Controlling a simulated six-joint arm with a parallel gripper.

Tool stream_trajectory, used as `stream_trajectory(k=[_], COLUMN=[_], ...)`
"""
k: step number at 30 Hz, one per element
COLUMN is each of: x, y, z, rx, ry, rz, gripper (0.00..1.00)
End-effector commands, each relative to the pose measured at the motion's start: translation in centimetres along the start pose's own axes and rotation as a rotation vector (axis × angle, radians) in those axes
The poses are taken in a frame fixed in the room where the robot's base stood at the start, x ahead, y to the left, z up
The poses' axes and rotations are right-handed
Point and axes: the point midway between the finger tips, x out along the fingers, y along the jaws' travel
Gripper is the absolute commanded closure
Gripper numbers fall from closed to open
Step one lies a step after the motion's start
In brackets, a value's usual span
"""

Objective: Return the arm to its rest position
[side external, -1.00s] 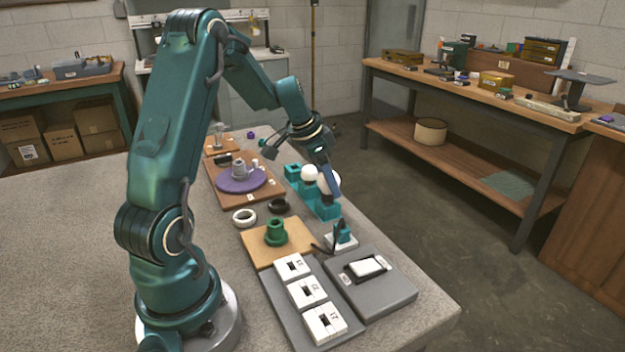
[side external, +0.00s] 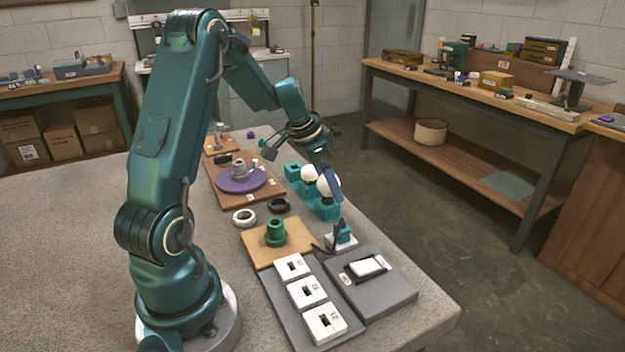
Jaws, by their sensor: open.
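My gripper (side external: 331,185) hangs over the right edge area of the table (side external: 90,240), with its fingers pointing down. It is open. It is beside the white bulbs (side external: 327,184) that stand in the teal holder (side external: 325,210), and it partly covers them. I cannot tell whether the fingers touch a bulb. A green lamp part (side external: 275,233) stands upright on a tan board (side external: 262,252).
White (side external: 244,217) and dark (side external: 279,205) rings lie mid-table. White labelled blocks (side external: 307,291) sit on a grey plate, and a grey box (side external: 372,283) lies at the front right. The left of the table is clear.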

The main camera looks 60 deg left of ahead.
Motion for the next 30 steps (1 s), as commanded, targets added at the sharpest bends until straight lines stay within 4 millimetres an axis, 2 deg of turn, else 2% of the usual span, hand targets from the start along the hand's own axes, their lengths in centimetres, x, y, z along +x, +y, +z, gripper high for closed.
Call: stream_trajectory(k=[10,14,17,19,22,26,30], x=[-4.2,-5.2,-7.1,-8.8,-11.2,-13.8,-15.9], y=[-0.1,0.8,3.0,5.6,9.9,15.0,19.2], z=[-0.1,-1.0,-3.0,-4.1,-4.5,-3.2,-0.2], rx=[-0.001,0.036,0.125,0.208,0.29,0.331,0.319], ry=[0.004,0.016,0.062,0.094,0.132,0.166,0.189], rz=[-0.004,-0.004,-0.02,-0.027,-0.028,-0.016,0.002], gripper=[0.09,0.09,0.09,0.09,0.09,0.09,0.09])
